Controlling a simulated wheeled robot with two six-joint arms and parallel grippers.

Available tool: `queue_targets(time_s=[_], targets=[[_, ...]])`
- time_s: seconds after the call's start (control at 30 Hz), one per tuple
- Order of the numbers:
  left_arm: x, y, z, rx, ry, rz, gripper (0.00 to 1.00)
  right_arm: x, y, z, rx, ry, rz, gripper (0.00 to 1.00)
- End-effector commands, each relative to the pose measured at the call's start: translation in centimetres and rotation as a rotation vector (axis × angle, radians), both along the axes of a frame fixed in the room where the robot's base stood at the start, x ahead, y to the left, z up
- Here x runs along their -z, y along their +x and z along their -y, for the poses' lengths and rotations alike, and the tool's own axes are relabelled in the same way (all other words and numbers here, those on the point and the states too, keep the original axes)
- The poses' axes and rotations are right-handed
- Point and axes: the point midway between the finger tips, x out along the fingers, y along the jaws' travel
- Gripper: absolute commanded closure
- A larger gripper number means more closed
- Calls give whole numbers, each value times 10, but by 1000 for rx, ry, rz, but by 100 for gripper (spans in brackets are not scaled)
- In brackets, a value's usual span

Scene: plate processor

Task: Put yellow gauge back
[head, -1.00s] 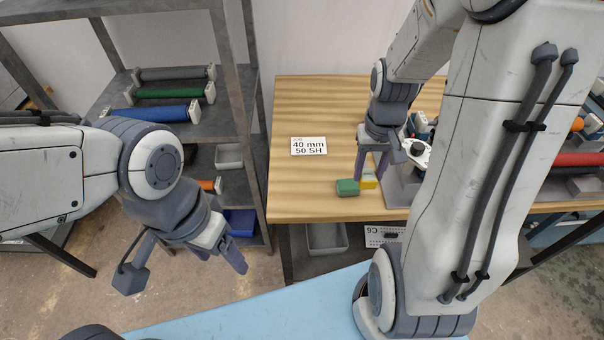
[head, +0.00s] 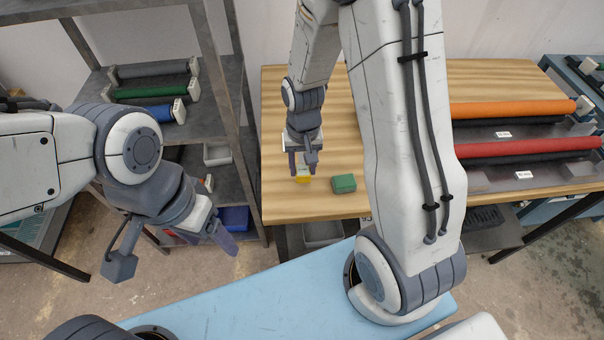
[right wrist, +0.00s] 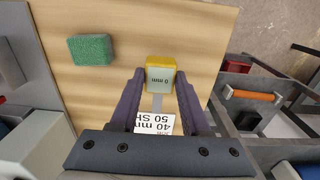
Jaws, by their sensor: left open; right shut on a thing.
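The yellow gauge (head: 303,178) is between the fingers of my right gripper (head: 301,168), over the left part of the wooden table (head: 400,92). In the right wrist view the gauge (right wrist: 160,62) shows a grey face with "mm" lettering, held between the fingertips of my right gripper (right wrist: 160,85). I cannot tell whether it touches the tabletop. My left gripper (head: 222,238) is open and empty, left of the table.
A green block (head: 343,184) sits on the table right of the gauge. Orange (head: 512,108) and red (head: 525,147) rollers lie at the right. A shelf rack (head: 130,75) with several rollers stands at the left. My right arm hides the table's middle.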

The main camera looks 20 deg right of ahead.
Motion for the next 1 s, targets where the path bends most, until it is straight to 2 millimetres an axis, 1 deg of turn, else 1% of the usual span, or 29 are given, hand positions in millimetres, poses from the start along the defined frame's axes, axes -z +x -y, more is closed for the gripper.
queue_targets(time_s=[0.07,0.2,0.3,0.4,0.6,0.77,0.8,0.83,0.87,1.0], targets=[[-1,0,0,0,0,0,29,5,1,-3,-1,0,-2,100],[-3,0,0,0,0,0,29,26,-1,-2,0,0,-6,100],[-4,0,0,0,0,0,29,37,0,-2,0,0,-3,100],[-4,0,0,0,0,0,29,41,1,-2,0,0,-1,100],[-4,0,0,0,0,0,29,41,1,-2,0,0,0,100],[0,0,0,0,0,0,29,46,1,-2,0,0,0,100],[-2,0,0,0,0,0,29,45,1,-2,0,0,0,38],[-2,0,0,0,0,0,29,45,1,-2,-1,0,0,27],[-2,0,0,0,0,0,29,45,1,-2,-1,0,0,24],[-2,0,0,0,0,0,29,45,1,-2,-1,0,0,24]])
